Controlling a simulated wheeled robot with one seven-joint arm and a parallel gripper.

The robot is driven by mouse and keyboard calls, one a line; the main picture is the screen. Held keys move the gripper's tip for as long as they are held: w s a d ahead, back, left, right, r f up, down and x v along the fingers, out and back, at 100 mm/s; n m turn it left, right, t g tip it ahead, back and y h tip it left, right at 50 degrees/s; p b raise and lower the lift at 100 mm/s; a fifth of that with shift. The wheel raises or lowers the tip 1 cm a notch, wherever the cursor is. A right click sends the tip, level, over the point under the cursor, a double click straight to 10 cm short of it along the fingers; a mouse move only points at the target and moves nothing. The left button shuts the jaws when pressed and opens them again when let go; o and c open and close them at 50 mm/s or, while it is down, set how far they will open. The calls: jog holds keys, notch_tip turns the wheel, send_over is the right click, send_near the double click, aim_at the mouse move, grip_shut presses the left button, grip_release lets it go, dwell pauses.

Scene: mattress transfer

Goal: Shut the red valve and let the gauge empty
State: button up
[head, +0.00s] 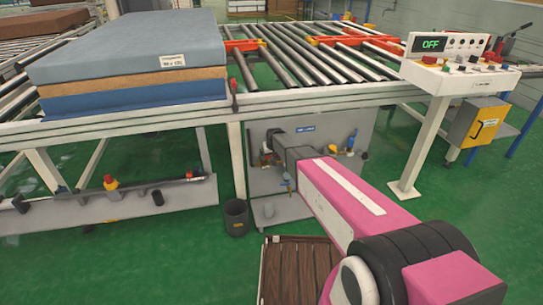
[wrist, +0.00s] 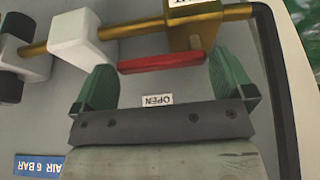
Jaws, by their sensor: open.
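The red valve handle (wrist: 162,63) shows in the wrist view as a bar lying crosswise below a brass valve body (wrist: 190,35). My gripper (wrist: 161,72) is open, with one green finger beyond each end of the handle. The handle lies between the fingertips, and its right end is close to the right finger; I cannot tell if they touch. A small OPEN label (wrist: 158,99) shows upside down below the handle. In the head view my arm reaches to the grey panel (head: 262,183) under the conveyor and hides the valve. I cannot make out the gauge.
A brass pipe with a white block (wrist: 75,38) runs beside the valve. A blue AIR 6 BAR label (wrist: 38,165) is on the panel. The conveyor frame (head: 300,97) passes above my arm. A dark bin (head: 236,217) stands on the floor. A control console (head: 461,76) reads OFF.

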aim_at(267, 158)
jog(key=c, duration=0.9)
jog(key=s+m+h, duration=0.1)
jog(key=m, duration=0.2)
jog(key=m+h, duration=0.1)
jog(key=m, duration=0.2)
jog(key=s+a+m+h, duration=0.1)
jog(key=m, duration=0.2)
jog(key=shift+s, duration=0.3)
jog(key=m, duration=0.1)
jog(key=m+g+h, duration=0.1)
jog(key=m, duration=0.1)
jog(key=a+m, duration=0.1)
jog(key=shift+s+a+h, duration=0.1)
jog(key=shift+s+h, duration=0.3)
jog(key=shift+s+a+m+g+h, duration=0.1)
jog(key=shift+a+m+g+h, duration=0.15)
jog(key=shift+m, duration=0.55)
jog(key=shift+s+a+m+g, duration=0.1)
jog(key=shift+a+m+g, duration=0.2)
jog(key=shift+m, duration=0.5)
jog(key=shift+a+m+g+h, duration=0.15)
jog(key=shift+m+g, duration=0.2)
jog(key=shift+m, duration=0.45)
jog(key=o, duration=0.9)
